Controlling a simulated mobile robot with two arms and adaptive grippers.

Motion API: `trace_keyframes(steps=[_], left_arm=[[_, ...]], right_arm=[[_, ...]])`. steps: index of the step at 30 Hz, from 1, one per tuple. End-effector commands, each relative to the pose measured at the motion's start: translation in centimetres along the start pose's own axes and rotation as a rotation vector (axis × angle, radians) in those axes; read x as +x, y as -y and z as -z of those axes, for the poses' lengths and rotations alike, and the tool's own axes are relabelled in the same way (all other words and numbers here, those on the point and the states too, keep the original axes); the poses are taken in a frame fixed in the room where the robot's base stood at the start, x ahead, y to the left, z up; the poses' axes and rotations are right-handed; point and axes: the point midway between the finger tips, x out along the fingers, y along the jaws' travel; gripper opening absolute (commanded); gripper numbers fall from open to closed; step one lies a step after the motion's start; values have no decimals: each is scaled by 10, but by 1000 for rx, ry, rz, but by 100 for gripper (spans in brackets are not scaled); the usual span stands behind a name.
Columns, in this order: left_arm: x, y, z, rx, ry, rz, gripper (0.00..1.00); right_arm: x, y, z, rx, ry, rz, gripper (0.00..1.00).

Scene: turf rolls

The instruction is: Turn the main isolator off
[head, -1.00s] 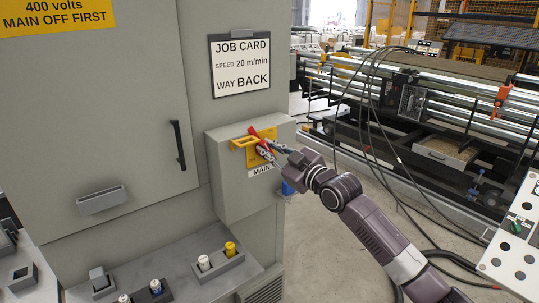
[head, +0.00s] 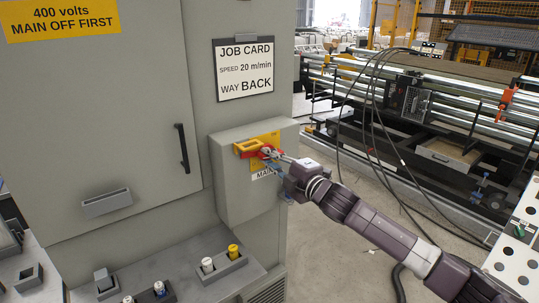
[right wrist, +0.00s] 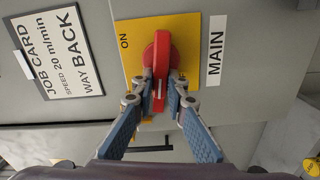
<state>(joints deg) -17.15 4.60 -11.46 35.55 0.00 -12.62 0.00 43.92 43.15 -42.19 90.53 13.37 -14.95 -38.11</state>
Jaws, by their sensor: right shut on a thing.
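The main isolator is a red handle (right wrist: 162,48) on a yellow plate (right wrist: 135,35), with "ON" printed on the plate and a "MAIN" label (right wrist: 216,50) beside it. In the head view the red handle (head: 266,151) lies roughly level on the yellow plate (head: 268,138) of a grey box, partly hidden by my gripper. My right gripper (right wrist: 160,88) is shut on the red handle, one finger on each side. It also shows in the head view (head: 274,158). My left gripper is not in view.
The grey box (head: 232,185) sticks out from a tall grey cabinet (head: 90,150) with a black door handle (head: 181,148). A job card (head: 244,70) hangs above it. White and yellow buttons (head: 233,251) stand on the ledge below. Black cables hang behind my right arm.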

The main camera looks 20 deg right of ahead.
Motion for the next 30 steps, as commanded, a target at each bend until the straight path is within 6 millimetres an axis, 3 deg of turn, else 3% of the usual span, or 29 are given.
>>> trace_keyframes(steps=[9,26,27,30], left_arm=[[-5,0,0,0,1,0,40],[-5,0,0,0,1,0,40],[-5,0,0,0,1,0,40],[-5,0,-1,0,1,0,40]], right_arm=[[0,5,0,-133,0,5,0],[0,7,0,-166,-1,6,0],[0,7,0,-166,-1,6,14],[0,7,0,-165,-1,5,25]])
